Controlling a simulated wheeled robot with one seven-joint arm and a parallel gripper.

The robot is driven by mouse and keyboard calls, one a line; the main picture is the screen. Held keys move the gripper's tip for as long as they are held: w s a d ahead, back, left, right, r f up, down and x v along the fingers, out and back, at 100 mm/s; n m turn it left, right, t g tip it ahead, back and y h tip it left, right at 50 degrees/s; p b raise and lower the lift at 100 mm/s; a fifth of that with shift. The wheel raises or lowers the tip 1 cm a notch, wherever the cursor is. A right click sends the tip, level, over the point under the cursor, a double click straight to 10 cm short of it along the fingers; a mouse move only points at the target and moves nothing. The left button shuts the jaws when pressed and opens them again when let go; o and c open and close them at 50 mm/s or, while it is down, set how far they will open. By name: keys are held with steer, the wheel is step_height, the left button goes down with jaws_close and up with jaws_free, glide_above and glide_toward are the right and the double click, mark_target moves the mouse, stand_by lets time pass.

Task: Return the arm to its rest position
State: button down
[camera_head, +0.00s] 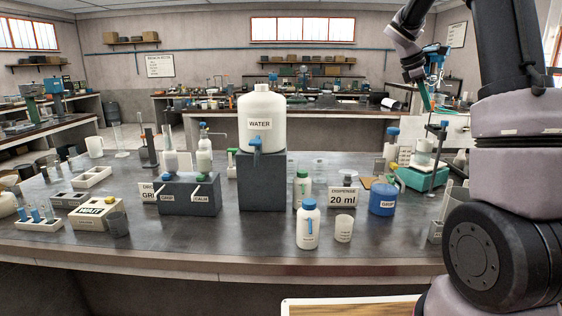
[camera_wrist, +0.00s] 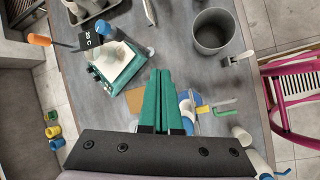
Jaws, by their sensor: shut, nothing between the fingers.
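My arm reaches up at the right of the head view, bent over with its wrist high above the right end of the bench. My gripper (camera_head: 425,103) points down there, with green fingers. In the wrist view my gripper (camera_wrist: 161,72) has its two green fingers side by side and touching at the tips, with nothing held between them. Below it lies the dark bench top (camera_wrist: 185,65), and the fingers are clear of it.
A teal device with a white vessel (camera_head: 423,170) stands under the gripper; it also shows in the wrist view (camera_wrist: 115,65). A grey beaker (camera_wrist: 213,31) and a pink chair (camera_wrist: 295,85) are nearby. A white water tank (camera_head: 262,122) stands mid-bench.

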steer(key=s+a+r+m+t+y, duration=0.1)
steer(key=s+a+m, duration=0.4)
steer(key=s, duration=0.5)
steer(key=s+a+r+m+t+y, duration=0.1)
steer(key=s+a+m+t+y, duration=0.2)
steer(key=s+a+m, duration=0.3)
steer(key=s+a+r+m+t+y, duration=0.1)
steer(key=s+a+m, duration=0.5)
steer(key=s, duration=0.9)
steer(key=a+t+y, duration=0.1)
steer(key=a+y, duration=0.1)
steer(key=a, duration=0.1)
steer(key=shift+s+a+y, duration=0.15)
steer(key=shift+a+y, duration=0.2)
steer(key=shift+y, duration=0.05)
